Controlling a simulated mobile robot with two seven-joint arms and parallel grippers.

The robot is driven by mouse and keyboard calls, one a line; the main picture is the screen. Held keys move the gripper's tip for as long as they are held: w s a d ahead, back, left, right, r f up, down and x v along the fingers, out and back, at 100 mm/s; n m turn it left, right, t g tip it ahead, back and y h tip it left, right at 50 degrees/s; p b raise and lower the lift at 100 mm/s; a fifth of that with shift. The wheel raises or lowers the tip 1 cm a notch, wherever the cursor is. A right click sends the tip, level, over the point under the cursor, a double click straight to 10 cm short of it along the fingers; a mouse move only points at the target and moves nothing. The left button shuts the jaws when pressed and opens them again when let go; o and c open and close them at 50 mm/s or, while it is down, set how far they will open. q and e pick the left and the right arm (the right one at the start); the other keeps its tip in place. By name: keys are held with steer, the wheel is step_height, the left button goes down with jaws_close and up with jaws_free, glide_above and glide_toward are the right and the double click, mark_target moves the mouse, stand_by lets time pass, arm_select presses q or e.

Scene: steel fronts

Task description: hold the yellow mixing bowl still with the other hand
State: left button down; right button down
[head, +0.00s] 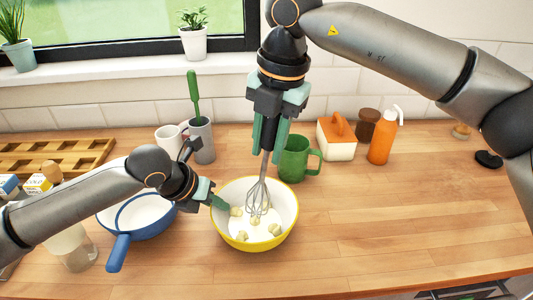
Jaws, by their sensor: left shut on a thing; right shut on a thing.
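The yellow mixing bowl (290,226) stands upright on the wooden counter, white inside, with several pale yellow chunks (241,236) in it. My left gripper (220,202) is at the bowl's left rim, shut on it. My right gripper (268,150) points straight down above the bowl, shut on the handle of a whisk (259,196). The whisk's wire head is inside the bowl among the chunks. Part of the bowl's left rim is hidden by the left gripper.
A blue pan (138,214) sits left of the bowl under my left arm. A green mug (293,160) stands close behind the bowl. An orange bottle (382,138) and an orange-lidded butter dish (337,140) are farther right.

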arm_select(q)
steer(key=shift+s+a+f, duration=0.1)
steer(key=shift+f, duration=0.15)
arm_select(e)
steer(key=shift+s+d+r, duration=0.1)
steer(key=shift+d+r, duration=0.05)
steer(key=shift+r, duration=0.85)
steer(key=shift+s+d+r, duration=0.1)
steer(key=shift+r, duration=0.9)
steer(key=shift+r, duration=2)
steer(key=shift+d, duration=0.1)
arm_select(q)
steer(key=c, duration=0.9)
jaws_free()
steer(key=shift+r, duration=0.2)
arm_select(e)
steer(key=s+d+r, duration=0.2)
steer(key=d+r, duration=0.2)
steer(key=d, duration=0.3)
steer(key=shift+s+d, duration=0.15)
steer(key=shift+s, duration=0.2)
